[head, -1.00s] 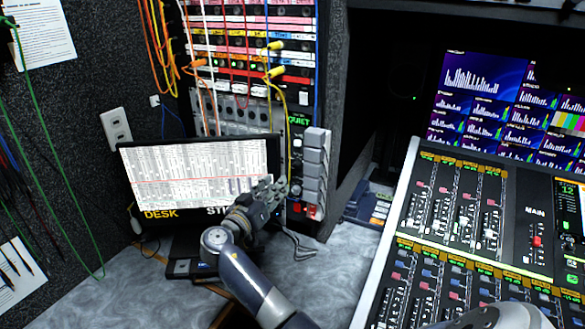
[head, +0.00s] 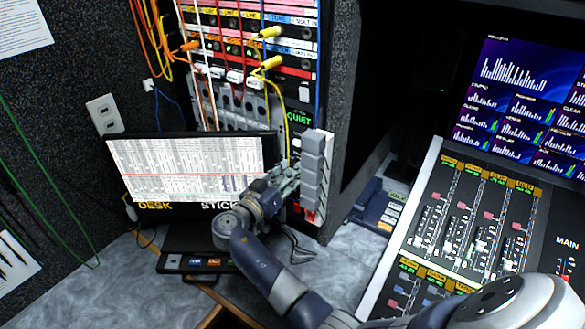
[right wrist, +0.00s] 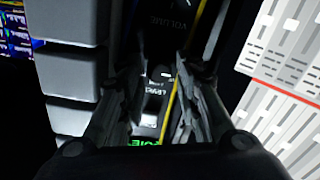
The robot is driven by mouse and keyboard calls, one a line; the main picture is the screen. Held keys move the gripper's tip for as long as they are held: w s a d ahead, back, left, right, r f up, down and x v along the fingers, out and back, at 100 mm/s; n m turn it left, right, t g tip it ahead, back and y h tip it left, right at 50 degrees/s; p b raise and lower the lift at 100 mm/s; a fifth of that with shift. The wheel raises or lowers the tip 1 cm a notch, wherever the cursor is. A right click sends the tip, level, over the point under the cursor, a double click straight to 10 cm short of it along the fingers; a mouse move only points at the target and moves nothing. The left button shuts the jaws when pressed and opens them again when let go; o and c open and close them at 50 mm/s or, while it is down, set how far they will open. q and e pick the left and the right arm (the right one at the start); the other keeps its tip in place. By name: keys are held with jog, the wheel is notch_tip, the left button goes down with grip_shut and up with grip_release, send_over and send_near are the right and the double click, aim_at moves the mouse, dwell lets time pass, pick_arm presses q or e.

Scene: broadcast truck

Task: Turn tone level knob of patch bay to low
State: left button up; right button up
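The patch bay (head: 292,70) is the tall rack at the upper middle of the head view, with coloured strips and plugged cables. Below it on the right is a narrow black panel with a green QUIET label (head: 299,118). My right gripper (head: 287,178) is at the lower part of this panel, in front of the monitor's right edge. In the right wrist view, the right gripper (right wrist: 168,72) has its fingers apart, with panel markings LEVEL (right wrist: 153,88) and VOLUME (right wrist: 181,22) between them. The tone level knob and its setting cannot be made out clearly. My left gripper is not in view.
A grey block stack (head: 315,170) stands just right of the gripper. The monitor (head: 190,168) is just left. A yellow cable (head: 284,105) hangs down beside the panel. The mixing console (head: 410,240) is at right. Bare grey desk (head: 345,262) lies below.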

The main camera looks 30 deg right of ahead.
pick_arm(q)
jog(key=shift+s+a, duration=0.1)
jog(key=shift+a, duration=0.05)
pick_arm(e)
jog(key=shift+a, duration=0.1)
grip_shut()
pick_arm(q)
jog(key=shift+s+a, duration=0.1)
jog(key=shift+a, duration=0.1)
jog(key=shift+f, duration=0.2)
pick_arm(e)
jog(key=shift+n, duration=0.3)
pick_arm(q)
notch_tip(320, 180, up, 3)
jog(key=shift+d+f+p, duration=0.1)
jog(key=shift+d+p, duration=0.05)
jog(key=shift+p, duration=1.1)
pick_arm(e)
jog(key=n, duration=1.7)
jog(key=shift+r, duration=0.1)
